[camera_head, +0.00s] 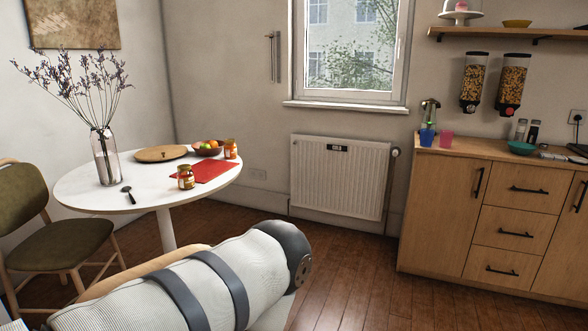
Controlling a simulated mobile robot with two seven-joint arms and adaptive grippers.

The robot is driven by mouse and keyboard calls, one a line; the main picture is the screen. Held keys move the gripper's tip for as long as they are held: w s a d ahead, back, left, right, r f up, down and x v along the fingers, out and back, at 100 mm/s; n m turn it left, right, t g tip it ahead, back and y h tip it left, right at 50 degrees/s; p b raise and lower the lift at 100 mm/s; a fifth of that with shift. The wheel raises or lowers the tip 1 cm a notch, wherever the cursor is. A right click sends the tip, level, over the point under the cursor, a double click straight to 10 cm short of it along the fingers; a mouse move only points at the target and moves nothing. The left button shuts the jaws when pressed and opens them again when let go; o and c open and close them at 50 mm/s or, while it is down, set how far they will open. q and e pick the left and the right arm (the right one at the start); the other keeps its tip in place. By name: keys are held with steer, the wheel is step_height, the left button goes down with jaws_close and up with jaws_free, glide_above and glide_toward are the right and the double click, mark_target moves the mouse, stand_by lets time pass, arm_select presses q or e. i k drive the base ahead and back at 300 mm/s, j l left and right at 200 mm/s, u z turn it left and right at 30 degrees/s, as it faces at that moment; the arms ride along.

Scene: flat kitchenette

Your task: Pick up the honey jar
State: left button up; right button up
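Two small jars with amber-orange contents stand upright on the round white table (80,190) at the left. The nearer jar (186,178) is near the table's front edge, beside the red mat's left end. The farther jar (231,150) stands near the right edge, by the fruit bowl. Their labels are too small to read, so I cannot tell which one is honey. Neither of my grippers is in view.
A glass vase of lavender (107,158), a black spoon (129,194), a round board (161,153), a red mat (204,171) and a fruit bowl (207,148) share the table. A green chair (62,242) stands at its left. Floor (350,260) is clear before the radiator (338,178).

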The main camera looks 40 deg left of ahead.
mark_target(185, 175)
steer(key=i+u, duration=0.3)
steer(key=i, duration=0.2)
steer(key=i+u, duration=0.35)
steer(key=i, duration=0.15)
steer(key=i+l+u, duration=0.3)
steer(key=i, duration=0.2)
steer(key=i+l+u, duration=0.3)
steer(key=i+l, duration=0.05)
steer(key=i, duration=0.1)
